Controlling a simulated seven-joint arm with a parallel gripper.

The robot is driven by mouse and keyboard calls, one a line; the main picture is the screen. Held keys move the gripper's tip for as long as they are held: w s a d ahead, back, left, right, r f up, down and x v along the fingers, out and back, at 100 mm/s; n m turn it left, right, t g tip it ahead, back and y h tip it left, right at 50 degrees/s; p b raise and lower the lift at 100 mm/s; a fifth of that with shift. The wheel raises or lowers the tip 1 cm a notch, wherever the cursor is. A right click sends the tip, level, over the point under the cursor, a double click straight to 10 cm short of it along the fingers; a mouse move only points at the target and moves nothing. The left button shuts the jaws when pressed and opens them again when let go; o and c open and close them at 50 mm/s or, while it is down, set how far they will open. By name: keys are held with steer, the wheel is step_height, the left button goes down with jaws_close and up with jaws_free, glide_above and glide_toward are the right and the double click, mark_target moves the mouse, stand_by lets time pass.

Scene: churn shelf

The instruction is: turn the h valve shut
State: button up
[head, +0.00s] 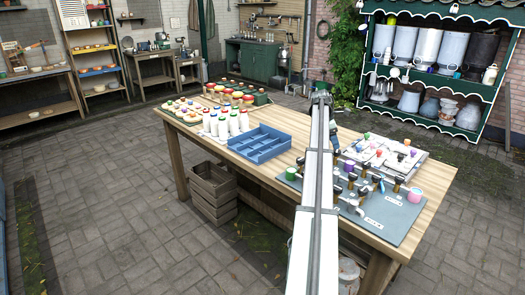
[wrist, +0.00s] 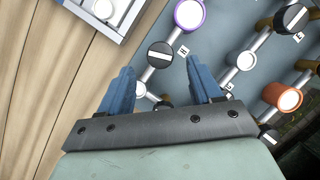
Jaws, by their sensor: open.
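In the wrist view, a round black valve knob (wrist: 160,54) with a white bar sits on a pale pipe beside a label that reads H (wrist: 183,50). Its bar appears to lie across the pipe. My gripper (wrist: 161,74) has its two blue fingers spread, with the H knob just beyond and between their tips. The gap between them looks empty. I cannot tell the height between fingertips and knob. In the head view, the grey valve board (head: 403,222) lies on the near right of the wooden table, and my arm hides part of it.
In the wrist view, a purple-rimmed cap (wrist: 189,14), an orange cap (wrist: 283,97) and another black knob (wrist: 291,18) are nearby. In the head view, a blue tray (head: 259,142), several white bottles and a second board (head: 384,153) share the table. A wooden crate (head: 212,190) stands below.

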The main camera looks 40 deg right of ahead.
steer(key=v, duration=0.9)
steer(key=w+a+f+t, duration=0.1)
steer(key=w+a+f, duration=0.3)
steer(key=w+a, duration=0.2)
steer(key=w+a+f+n+t, duration=0.1)
steer(key=w+a+f, duration=0.3)
steer(key=w+a, duration=0.2)
steer(key=w+a+f+n+t, duration=0.1)
steer(key=w+a+f, duration=0.4)
steer(key=w+a, duration=0.2)
steer(key=shift+a+t+h, duration=0.3)
steer(key=shift+a+h, duration=0.1)
steer(key=shift+a, duration=0.2)
